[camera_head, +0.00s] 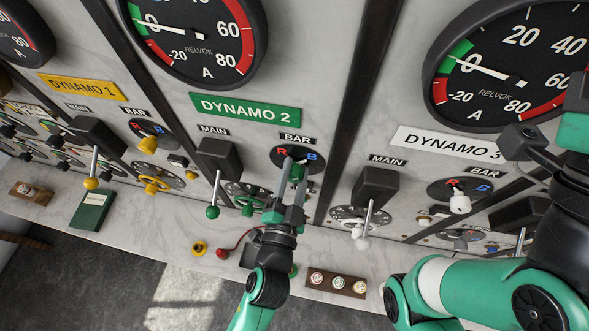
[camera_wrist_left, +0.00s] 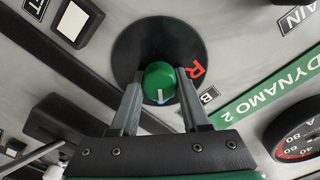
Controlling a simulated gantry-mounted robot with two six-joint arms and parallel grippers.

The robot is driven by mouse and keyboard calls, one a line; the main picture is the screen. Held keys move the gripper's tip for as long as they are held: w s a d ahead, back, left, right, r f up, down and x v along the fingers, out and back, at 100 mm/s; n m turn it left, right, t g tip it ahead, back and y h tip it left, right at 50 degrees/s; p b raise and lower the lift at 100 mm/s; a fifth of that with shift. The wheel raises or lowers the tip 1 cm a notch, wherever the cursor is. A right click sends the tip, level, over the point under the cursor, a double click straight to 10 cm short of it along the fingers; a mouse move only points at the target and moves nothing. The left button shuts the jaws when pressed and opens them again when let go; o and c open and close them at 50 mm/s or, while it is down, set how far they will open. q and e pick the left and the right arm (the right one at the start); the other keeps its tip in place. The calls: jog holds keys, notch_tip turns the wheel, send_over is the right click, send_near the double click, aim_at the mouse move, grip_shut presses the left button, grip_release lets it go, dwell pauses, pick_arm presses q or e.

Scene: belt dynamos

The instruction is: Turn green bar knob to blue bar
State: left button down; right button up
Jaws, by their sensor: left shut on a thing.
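The green bar knob (camera_wrist_left: 160,82) sits on a round black dial (camera_wrist_left: 152,42) on the Dynamo 2 panel. My left gripper (camera_head: 294,172) reaches up to this dial, and its fingers hide most of the knob in the head view. In the left wrist view, my left gripper (camera_wrist_left: 160,84) has one finger on each side of the knob and is shut on it. The knob's white line points down toward the blue letter, which is partly hidden. The red R (camera_wrist_left: 193,70) lies to the right of the knob. My right gripper's fingers are out of view.
A green-tipped MAIN lever (camera_head: 212,211) stands left of the dial, and a white-tipped lever (camera_head: 361,243) stands to the right. Dynamo 1's yellow bar knob (camera_head: 148,145) and Dynamo 3's white one (camera_head: 460,202) flank it. Below are a ledge with a wooden button strip (camera_head: 337,283).

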pick_arm(q)
jog(key=shift+m, duration=0.5)
jog(key=shift+c, duration=1.9)
grip_release()
jog(key=shift+s, duration=0.1)
jog(key=b+v, duration=0.1)
jog(key=v, duration=1)
jog(key=shift+s+b, duration=0.2)
jog(key=shift+b, duration=0.2)
jog(key=shift+a, duration=0.1)
